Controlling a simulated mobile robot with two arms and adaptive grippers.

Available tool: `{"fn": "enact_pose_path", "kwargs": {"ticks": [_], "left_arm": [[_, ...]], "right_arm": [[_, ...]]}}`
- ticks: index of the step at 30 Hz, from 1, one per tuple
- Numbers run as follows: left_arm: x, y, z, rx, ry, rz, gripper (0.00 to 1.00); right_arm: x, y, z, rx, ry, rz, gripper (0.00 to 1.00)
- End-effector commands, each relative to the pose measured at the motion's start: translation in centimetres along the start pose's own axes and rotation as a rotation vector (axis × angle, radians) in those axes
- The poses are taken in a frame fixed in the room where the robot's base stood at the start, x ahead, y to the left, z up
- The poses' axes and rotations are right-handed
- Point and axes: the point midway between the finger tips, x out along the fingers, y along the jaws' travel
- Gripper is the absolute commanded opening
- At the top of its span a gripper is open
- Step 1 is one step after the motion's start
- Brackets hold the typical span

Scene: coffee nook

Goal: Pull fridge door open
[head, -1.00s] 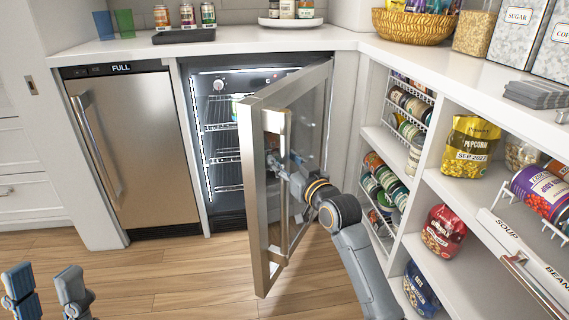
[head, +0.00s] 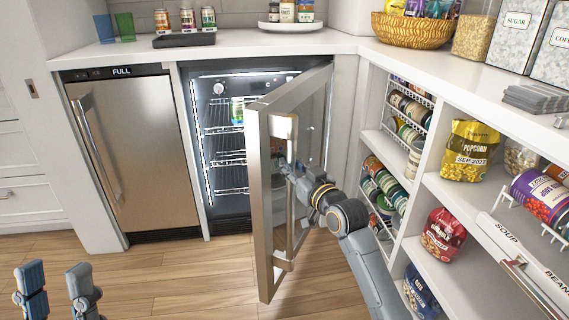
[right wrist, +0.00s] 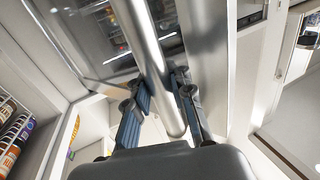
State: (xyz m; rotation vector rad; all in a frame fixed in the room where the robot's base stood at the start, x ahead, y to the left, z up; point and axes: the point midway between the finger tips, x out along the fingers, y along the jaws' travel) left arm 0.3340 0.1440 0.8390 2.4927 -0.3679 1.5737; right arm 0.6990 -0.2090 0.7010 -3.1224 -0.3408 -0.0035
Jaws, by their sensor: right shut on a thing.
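The fridge door (head: 262,205) is a glass door with a metal frame, standing well open and swung out toward the pantry shelves. Its long vertical handle bar (head: 291,215) is on the outer face. My right gripper (head: 287,168) is at the handle, about mid-height. In the right wrist view the bar (right wrist: 154,70) runs between the two fingers of my right gripper (right wrist: 160,88), which is shut on it. The lit fridge interior (head: 222,130) shows wire shelves and a can (head: 238,110). My left gripper (head: 58,290) is at the lower left, fingers apart, empty, over the floor.
A closed steel appliance (head: 140,150) marked FULL stands left of the fridge. Pantry shelves (head: 440,195) with cans and bags are close to the right of my right arm. The wood floor (head: 180,275) in front is clear.

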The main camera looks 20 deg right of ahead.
Motion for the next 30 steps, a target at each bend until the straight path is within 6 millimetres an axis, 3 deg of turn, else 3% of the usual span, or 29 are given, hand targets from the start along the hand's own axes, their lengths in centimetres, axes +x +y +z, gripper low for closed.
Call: {"fn": "enact_pose_path", "kwargs": {"ticks": [6, 12, 17, 27, 28, 30], "left_arm": [[0.1, -0.5, 4.3, 0.014, -0.244, -0.007, 0.40], [-0.2, -0.5, 5.0, 0.016, -0.279, -0.007, 0.40], [-0.2, -0.5, 4.9, 0.016, -0.273, -0.007, 0.40], [-0.2, -0.5, 4.9, 0.015, -0.270, -0.007, 0.40], [-0.2, -0.5, 4.9, 0.015, -0.270, -0.007, 0.40], [-0.2, -0.5, 4.8, 0.015, -0.269, -0.007, 0.40]], "right_arm": [[-3.9, 4.0, 0.2, -0.007, -0.010, 0.004, 0.00], [-6.7, 7.2, 0.5, -0.006, -0.011, 0.001, 0.00], [-7.8, 8.2, 0.4, -0.002, -0.011, -0.005, 0.00], [-8.0, 8.1, 0.5, 0.004, -0.014, -0.011, 0.00], [-8.0, 8.1, 0.5, 0.004, -0.014, -0.012, 0.20], [-8.0, 8.2, 0.5, 0.004, -0.013, -0.011, 0.35]]}}
